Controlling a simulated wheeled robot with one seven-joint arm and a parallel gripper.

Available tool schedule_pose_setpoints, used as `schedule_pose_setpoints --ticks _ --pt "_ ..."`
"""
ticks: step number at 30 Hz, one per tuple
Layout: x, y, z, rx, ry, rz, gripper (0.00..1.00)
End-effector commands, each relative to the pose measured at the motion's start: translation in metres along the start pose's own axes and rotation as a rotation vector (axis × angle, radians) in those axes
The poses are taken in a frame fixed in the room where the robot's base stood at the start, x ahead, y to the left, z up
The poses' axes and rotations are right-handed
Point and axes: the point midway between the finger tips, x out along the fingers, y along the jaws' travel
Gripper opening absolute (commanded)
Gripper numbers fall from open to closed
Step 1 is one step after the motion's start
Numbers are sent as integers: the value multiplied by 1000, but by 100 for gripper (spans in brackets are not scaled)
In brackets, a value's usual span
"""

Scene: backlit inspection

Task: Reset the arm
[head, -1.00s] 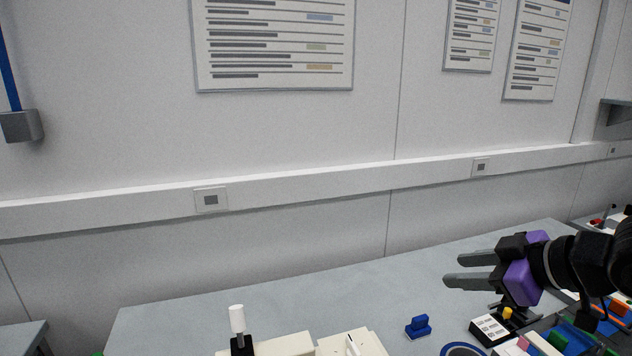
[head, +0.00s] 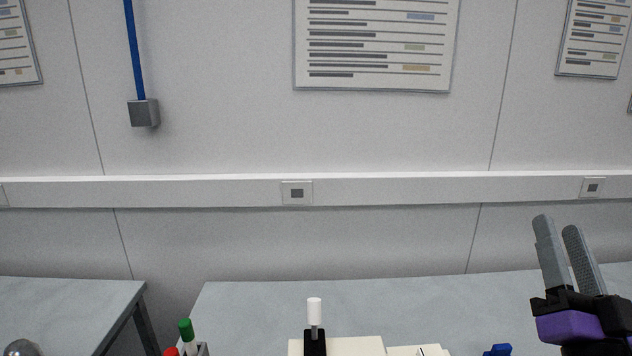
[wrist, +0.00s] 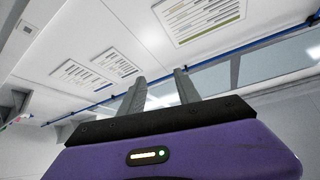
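My gripper (head: 557,224) is at the lower right of the head view, raised in front of the wall and the back of the bench. Its two grey fingers point up, stand apart and have nothing between them. In the wrist view my gripper (wrist: 160,77) also shows a clear gap between the fingers. They point towards the upper wall and ceiling there.
The grey bench (head: 240,305) holds a cream block (head: 355,346), a black holder with a white-capped item (head: 314,311), a blue piece (head: 498,350) and a green-capped marker (head: 186,330). A second table (head: 70,300) stands left, across a gap. Air around my gripper looks clear.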

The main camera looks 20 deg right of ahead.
Motion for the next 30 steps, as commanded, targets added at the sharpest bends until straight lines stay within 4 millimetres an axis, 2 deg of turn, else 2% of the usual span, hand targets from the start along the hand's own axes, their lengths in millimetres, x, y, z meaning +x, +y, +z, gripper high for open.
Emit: schedule_pose_setpoints --ticks 1,6,11,15,24,30 --pt "-17 -1 13 15 -15 30 39" --pt "-72 -3 44 7 -68 103 39" --pt "-131 -10 72 -32 -159 132 39" --pt "-186 -19 90 -83 -263 118 39" --pt "-312 -34 112 -214 -558 -31 39" --pt "-392 -31 112 -280 -785 -183 39"
